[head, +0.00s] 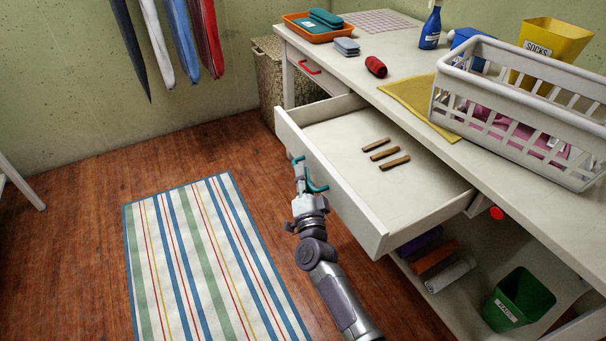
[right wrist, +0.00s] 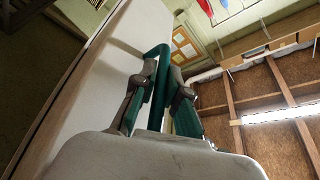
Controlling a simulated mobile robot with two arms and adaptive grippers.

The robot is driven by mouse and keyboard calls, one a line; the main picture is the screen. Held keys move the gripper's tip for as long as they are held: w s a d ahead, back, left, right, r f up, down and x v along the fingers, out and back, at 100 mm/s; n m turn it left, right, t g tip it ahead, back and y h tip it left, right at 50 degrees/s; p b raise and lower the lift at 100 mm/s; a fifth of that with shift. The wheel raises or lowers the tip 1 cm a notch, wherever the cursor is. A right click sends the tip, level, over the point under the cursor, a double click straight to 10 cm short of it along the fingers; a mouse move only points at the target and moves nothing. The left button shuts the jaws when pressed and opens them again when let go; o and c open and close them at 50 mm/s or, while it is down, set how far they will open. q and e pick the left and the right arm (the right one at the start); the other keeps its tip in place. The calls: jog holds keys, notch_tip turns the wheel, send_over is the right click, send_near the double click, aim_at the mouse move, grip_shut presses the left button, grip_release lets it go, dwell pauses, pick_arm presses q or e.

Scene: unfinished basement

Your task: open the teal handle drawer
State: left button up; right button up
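The drawer (head: 350,205) stands pulled well out from the white table, its inside in view with several brown wooden sticks (head: 386,153) lying on its floor. The teal handle (head: 317,188) is on its front panel, partly covered by my right gripper (head: 301,174). In the right wrist view the handle (right wrist: 159,82) passes between my two fingers, which close in on it from both sides near their tips. My right gripper looks shut on the handle. My left gripper is in neither view.
A closed drawer with a red handle (head: 310,67) is further left in the table. A laundry basket (head: 520,110) and yellow tub (head: 554,46) stand on top. A green bin (head: 518,301) is on the lower shelf. A striped rug (head: 207,262) lies on open floor.

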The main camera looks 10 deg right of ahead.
jog(key=shift+o, duration=0.6)
jog(key=shift+d, duration=0.1)
jog(key=v, duration=1.2)
